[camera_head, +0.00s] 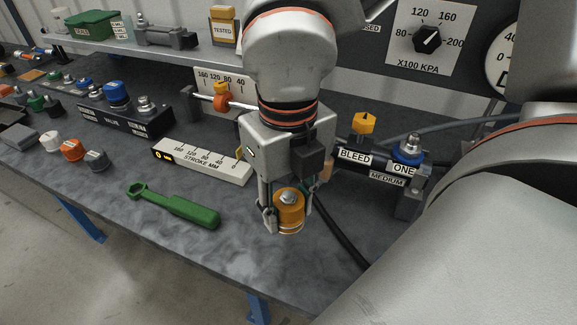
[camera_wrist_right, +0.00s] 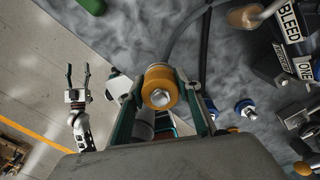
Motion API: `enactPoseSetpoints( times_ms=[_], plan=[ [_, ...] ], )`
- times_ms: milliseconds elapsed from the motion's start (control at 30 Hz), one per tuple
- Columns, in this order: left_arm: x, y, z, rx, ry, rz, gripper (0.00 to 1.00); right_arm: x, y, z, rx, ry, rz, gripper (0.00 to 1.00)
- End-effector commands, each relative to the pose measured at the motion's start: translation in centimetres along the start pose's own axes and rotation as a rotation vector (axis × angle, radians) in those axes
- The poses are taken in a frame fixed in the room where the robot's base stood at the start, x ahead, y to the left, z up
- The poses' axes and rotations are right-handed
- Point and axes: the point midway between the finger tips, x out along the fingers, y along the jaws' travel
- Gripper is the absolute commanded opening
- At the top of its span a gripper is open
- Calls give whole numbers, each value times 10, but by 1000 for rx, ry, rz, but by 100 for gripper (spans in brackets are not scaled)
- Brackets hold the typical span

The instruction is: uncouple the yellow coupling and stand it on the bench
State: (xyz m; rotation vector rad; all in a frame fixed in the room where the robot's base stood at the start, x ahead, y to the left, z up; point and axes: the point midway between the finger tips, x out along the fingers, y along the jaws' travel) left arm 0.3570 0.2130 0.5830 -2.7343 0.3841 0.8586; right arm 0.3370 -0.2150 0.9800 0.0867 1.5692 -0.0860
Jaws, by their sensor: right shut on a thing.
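The yellow coupling (camera_head: 288,208), an orange-yellow ring with a metal nut on top, is between the fingers of my right gripper (camera_head: 287,222), near the bench's front. It also shows in the right wrist view (camera_wrist_right: 160,88), gripped between the two fingers. My right gripper is shut on it. I cannot tell whether its underside touches the bench (camera_head: 235,255). My left gripper (camera_wrist_right: 77,80) shows only in the right wrist view, over the floor, with its fingers apart and empty. The block marked BLEED and ONE (camera_head: 375,165) stands behind to the right, with a blue-collared fitting (camera_head: 408,150).
A green wrench (camera_head: 175,206) lies left of my right gripper. A stroke scale (camera_head: 200,160) lies behind it. A black hose (camera_head: 345,245) runs on the bench just right of the coupling. Loose caps (camera_head: 72,150) stand at left. The front bench strip between wrench and hose looks clear.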

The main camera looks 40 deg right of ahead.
Motion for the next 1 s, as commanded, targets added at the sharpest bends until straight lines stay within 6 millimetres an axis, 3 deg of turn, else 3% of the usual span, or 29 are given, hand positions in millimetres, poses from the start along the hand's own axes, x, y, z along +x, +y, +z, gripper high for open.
enactPoseSetpoints(
  times_ms=[433,733,1000],
  plan=[
    [1,0,1,0,0,0,51,3,0,0,-1,1,0,8],
    [5,3,18,7,-23,2,51,29,0,-1,-3,7,-1,8],
    [-2,-8,-20,2,29,-11,51,40,0,-1,-2,-2,-2,8]
  ],
)
